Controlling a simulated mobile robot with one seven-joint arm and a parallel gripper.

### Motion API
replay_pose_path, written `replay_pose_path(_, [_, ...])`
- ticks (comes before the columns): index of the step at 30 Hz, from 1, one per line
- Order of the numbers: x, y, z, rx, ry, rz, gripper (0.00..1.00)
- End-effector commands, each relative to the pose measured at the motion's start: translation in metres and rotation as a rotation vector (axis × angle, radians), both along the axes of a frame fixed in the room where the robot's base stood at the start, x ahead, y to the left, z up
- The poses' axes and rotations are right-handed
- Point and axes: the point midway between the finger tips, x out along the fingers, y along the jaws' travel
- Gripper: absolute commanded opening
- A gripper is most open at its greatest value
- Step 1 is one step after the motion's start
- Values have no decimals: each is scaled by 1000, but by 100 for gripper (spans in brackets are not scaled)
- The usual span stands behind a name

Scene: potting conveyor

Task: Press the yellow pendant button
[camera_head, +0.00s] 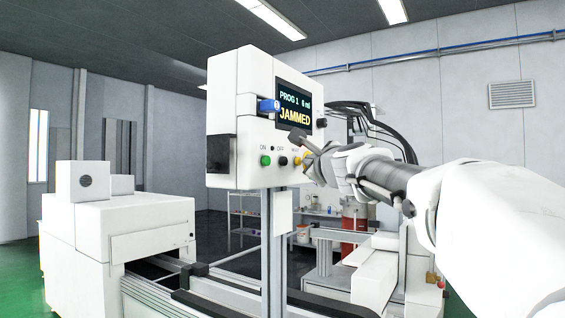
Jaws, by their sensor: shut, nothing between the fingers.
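A white control box (225,112) stands on a grey post and carries a screen (293,100) reading "PROG 1 6 ml" and "JAMMED". My gripper (300,138) is shut and empty, reaching in from the right in front of the box's lower right corner. It is just above and right of the yellow button and covers part of that area. I cannot tell whether it touches the button or the panel.
A blue part (268,105) sticks out left of the screen, and a dark knob (321,122) is at its right. A white machine housing (150,222) and conveyor rails (235,300) lie below. A shelf with a red container (354,222) stands behind.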

Motion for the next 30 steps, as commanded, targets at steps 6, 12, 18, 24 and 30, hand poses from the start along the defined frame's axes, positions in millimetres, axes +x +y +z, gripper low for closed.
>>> replay_pose_path(6, [2,2,0,0,0,0,0])
replay_pose_path(12, [3,4,0,0,0,0,0])
replay_pose_path(18, [5,7,0,0,0,1,0])
replay_pose_path(24, [5,7,0,0,0,1,0])
replay_pose_path(30, [3,5,0,0,0,1,0])
